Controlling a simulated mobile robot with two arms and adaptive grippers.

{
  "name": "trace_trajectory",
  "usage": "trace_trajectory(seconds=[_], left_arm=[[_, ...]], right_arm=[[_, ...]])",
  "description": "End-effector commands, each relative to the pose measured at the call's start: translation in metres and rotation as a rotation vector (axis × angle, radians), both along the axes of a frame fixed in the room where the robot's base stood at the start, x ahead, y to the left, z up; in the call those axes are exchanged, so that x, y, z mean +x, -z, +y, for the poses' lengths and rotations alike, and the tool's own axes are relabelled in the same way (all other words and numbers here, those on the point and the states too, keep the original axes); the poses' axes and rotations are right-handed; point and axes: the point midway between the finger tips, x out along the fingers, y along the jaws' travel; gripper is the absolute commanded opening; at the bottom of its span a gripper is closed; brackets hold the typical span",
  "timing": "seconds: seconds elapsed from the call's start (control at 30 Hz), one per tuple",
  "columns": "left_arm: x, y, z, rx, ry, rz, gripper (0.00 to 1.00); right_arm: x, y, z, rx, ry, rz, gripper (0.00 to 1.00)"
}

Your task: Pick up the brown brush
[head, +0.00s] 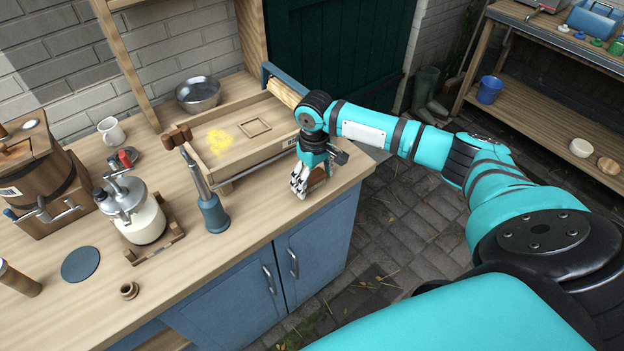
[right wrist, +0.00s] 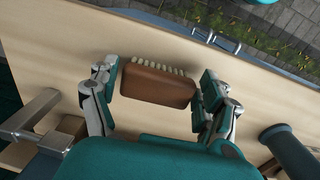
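The brown brush (right wrist: 158,86) lies on the wooden worktop, its pale bristles along its far edge in the right wrist view. In the head view only a bit of the brush (head: 318,178) shows, mostly hidden by my right gripper. My right gripper (head: 304,187) is low over the worktop near its right end. In the right wrist view the right gripper (right wrist: 160,78) is open, with one finger on each side of the brush. The fingers are close to the brush's ends, with narrow gaps apparent. My left gripper is not in view.
A wooden tray (head: 213,167) with yellow crumbs stands behind the gripper, a metal bowl (head: 198,94) beyond it. The worktop's front edge is close to the brush.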

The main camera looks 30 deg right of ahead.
Motion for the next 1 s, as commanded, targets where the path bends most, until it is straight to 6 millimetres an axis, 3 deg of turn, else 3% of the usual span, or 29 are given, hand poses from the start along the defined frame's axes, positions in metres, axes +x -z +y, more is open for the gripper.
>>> trace_trajectory(seconds=[0.03,0.3,0.63,0.9,1.0], left_arm=[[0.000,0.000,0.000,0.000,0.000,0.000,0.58],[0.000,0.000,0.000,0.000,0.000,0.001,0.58],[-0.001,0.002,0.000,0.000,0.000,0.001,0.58],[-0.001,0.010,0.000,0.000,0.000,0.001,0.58],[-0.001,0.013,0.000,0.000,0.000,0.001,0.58]], right_arm=[[0.000,0.000,0.000,0.000,0.000,0.000,0.71],[0.000,-0.001,0.000,0.000,0.001,-0.001,0.40],[0.001,-0.005,0.000,0.000,0.001,-0.002,0.39],[0.001,-0.035,0.000,0.001,0.001,-0.004,0.39],[-0.011,-0.035,0.015,0.002,-0.006,0.000,0.39]])
